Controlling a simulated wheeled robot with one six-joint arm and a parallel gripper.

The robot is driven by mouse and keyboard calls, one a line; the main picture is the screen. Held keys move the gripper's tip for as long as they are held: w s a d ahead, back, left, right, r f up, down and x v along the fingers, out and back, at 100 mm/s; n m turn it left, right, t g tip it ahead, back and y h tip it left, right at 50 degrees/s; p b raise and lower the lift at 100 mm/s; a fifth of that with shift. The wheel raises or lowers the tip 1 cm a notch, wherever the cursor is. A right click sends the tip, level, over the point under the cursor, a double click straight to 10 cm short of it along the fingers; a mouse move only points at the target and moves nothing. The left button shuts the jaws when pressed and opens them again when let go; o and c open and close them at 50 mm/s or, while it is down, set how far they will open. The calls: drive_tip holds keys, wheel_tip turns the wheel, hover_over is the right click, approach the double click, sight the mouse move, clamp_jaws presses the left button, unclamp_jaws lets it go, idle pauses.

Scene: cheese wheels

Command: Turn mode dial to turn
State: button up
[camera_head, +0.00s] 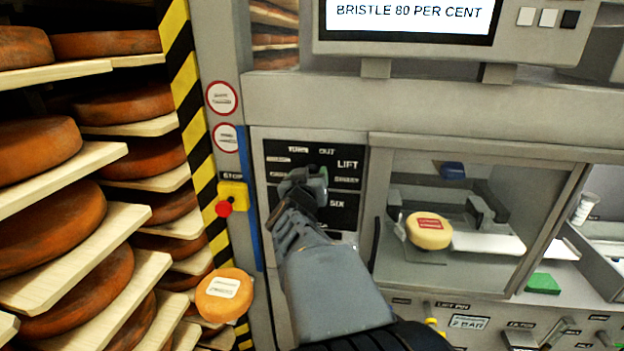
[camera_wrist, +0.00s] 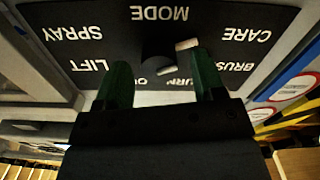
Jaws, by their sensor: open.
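The mode dial (camera_wrist: 160,58) is a dark knob on a black panel, seen upside down in the wrist view. A pale bar (camera_wrist: 187,45) shows at its upper right, on the side of the word CARE. Around it are the words MODE, CARE, BRUSH, TURN, OUT, LIFT and SPRAY; TURN and OUT are partly covered. My gripper (camera_wrist: 162,75) is open, its two green fingers spread to either side of the dial's lower part, with nothing held. I cannot tell whether they touch it. In the head view my gripper (camera_head: 305,185) covers the dial on the black panel (camera_head: 345,178).
A yellow box with a red stop button (camera_head: 224,208) is left of the panel. Shelves of cheese wheels (camera_head: 35,240) fill the left. A glazed bay at right holds a labelled cheese (camera_head: 429,231). A display (camera_head: 410,15) reads BRISTLE 80 PER CENT.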

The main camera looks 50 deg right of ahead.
drive_tip(key=shift+w+d, duration=0.35)
drive_tip(key=shift+d, duration=0.15)
drive_tip(key=shift+d, duration=0.1)
drive_tip(key=shift+c, duration=0.4)
